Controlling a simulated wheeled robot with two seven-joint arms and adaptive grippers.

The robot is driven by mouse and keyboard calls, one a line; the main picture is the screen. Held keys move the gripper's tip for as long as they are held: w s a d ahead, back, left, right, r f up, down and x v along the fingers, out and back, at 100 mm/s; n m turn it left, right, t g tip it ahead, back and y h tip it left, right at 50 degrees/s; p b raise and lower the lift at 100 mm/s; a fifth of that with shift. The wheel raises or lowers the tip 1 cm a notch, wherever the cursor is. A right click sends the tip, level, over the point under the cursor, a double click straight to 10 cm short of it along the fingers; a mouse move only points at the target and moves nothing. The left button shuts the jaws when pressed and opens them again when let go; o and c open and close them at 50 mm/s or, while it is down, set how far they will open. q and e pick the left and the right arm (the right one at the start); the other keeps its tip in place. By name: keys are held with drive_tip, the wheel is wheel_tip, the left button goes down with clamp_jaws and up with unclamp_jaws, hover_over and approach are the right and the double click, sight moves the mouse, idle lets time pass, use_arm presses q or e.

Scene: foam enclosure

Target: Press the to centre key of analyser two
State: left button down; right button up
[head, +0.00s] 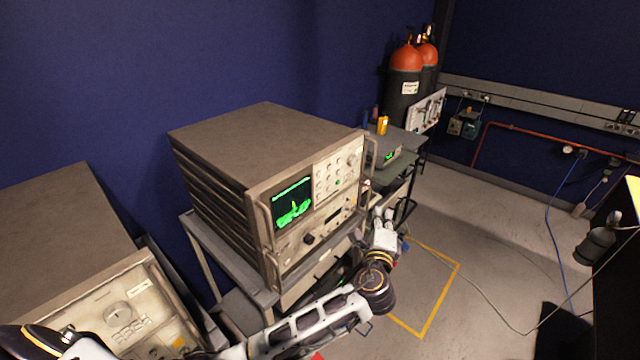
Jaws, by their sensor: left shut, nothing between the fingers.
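An analyser (250,150) with a beige case stands on a grey trolley in the middle of the head view. Its lit screen (293,204) shows a green trace with a peak. A block of small keys (330,178) lies right of the screen, with one green key among them. The key labels are too small to read, and I cannot make out a number on the analyser. My left gripper (383,213) is shut and empty, just right of the analyser's lower right front corner and below the key block. My right gripper is out of view.
Another beige instrument (130,310) with a dial and keys stands at lower left. A grey side table (408,140) with a small green-display box (392,156) stands behind. Red-topped gas cylinders (405,75) stand at the back. Cables cross the floor at right.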

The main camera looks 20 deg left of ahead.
sight(319, 185)
use_arm(q)
drive_tip(key=s+a+r+m+y, duration=0.2)
drive_tip(key=a+y, duration=0.3)
drive_tip(key=a, duration=0.1)
drive_tip(key=shift+a+r+g, duration=0.2)
drive_tip(key=shift+r+g, duration=0.2)
drive_tip(key=shift+a, duration=0.1)
drive_tip(key=w+a, duration=0.3)
drive_tip(key=a, duration=0.5)
idle(0.7)
idle(1.0)
